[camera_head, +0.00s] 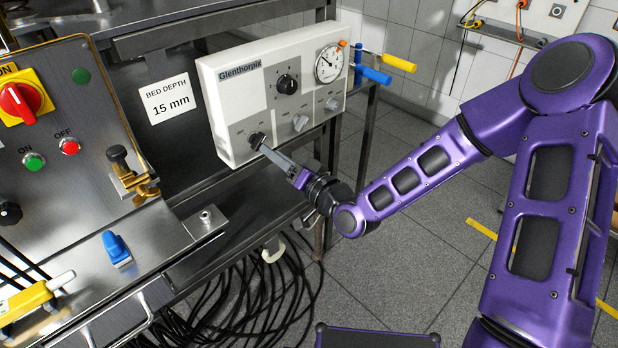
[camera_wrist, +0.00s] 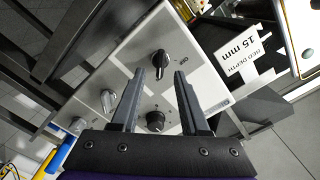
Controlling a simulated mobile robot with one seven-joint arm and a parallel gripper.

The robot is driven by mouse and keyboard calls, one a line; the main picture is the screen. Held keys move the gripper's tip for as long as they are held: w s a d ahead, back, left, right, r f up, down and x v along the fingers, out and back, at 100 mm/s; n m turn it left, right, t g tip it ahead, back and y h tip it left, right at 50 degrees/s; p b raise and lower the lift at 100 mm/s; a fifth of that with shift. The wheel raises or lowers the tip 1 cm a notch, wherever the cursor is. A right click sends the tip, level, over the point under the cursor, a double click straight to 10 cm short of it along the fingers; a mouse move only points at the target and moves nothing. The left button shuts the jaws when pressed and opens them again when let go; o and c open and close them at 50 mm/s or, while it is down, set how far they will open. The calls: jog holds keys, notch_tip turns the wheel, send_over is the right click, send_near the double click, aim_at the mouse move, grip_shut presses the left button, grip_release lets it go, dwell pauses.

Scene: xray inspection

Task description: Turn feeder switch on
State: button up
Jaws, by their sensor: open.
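My gripper (camera_head: 263,148) is open at this knob. In the wrist view my gripper (camera_wrist: 160,74) has its two fingertips either side of the knob, with nothing gripped. Whether they touch it, I cannot tell.
The box also carries a larger black knob (camera_head: 287,84), two grey knobs (camera_head: 300,122) (camera_head: 332,104) and a gauge (camera_head: 329,64). A bed depth sign (camera_head: 168,98) is to its left. A steel panel with a red rotary switch (camera_head: 17,100) stands further left. Black cables (camera_head: 245,305) hang below.

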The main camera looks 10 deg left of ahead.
jog(key=p+v, duration=0.6)
jog(key=v, duration=0.6)
jog(key=shift+s+d+p, duration=0.15)
jog(key=shift+d+p, duration=0.05)
jog(key=shift+p, duration=0.2)
